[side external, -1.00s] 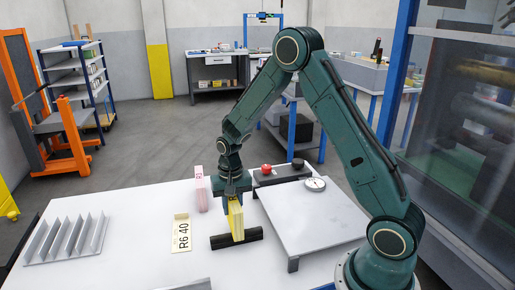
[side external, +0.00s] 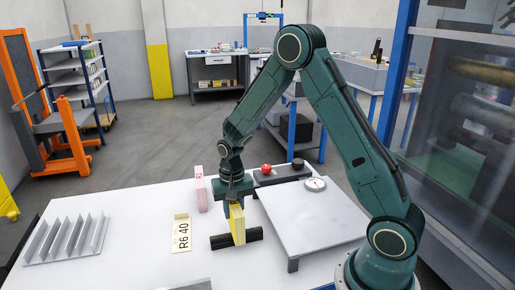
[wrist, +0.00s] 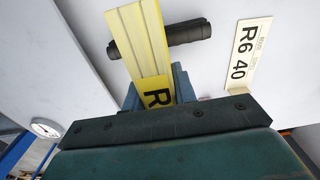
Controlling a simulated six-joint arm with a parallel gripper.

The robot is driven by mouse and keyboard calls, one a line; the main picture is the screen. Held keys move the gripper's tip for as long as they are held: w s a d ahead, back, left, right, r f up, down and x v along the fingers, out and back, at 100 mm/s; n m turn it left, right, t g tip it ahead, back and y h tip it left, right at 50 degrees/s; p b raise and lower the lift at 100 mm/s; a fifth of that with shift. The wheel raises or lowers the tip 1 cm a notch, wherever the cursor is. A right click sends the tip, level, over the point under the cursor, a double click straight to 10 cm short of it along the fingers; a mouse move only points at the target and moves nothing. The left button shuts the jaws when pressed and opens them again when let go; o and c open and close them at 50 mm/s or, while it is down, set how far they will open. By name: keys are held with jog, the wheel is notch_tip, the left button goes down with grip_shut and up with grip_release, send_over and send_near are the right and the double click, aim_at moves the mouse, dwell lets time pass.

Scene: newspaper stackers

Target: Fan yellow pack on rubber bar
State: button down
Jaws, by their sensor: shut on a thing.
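The yellow pack (side external: 237,224) is held upright in my gripper (side external: 233,203), which is shut on it. In the wrist view the yellow pack (wrist: 139,38) extends out from between the fingers of my gripper (wrist: 160,90), with a black letter R on its near end. The black rubber bar (side external: 222,242) lies on the white table, and the pack's lower end is at the bar's middle. In the wrist view the pack crosses in front of the rubber bar (wrist: 188,32). I cannot tell whether they touch.
A R6 40 sign (side external: 181,234) lies left of the bar. A pink pack (side external: 199,188) stands behind it. A grey slotted rack (side external: 68,238) is at the left. A raised plate (side external: 310,222) with a round dial (side external: 315,184) is right. A control box with a red button (side external: 266,168) stands behind.

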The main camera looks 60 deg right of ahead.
aim_at(240, 226)
jog(key=shift+s+a, duration=1)
dwell(0.7)
jog(key=shift+s+a, duration=0.2)
jog(key=shift+s+a, duration=1.1)
dwell(1.1)
jog(key=shift+s+a, duration=0.25)
jog(key=shift+s, duration=0.05)
jog(key=shift+w+d, duration=0.15)
jog(key=shift+w, duration=0.05)
dwell(0.3)
jog(key=shift+w+d, duration=0.35)
jog(key=shift+w+d, duration=0.25)
jog(key=shift+w+d, duration=0.15)
jog(key=shift+w, duration=0.05)
dwell(0.3)
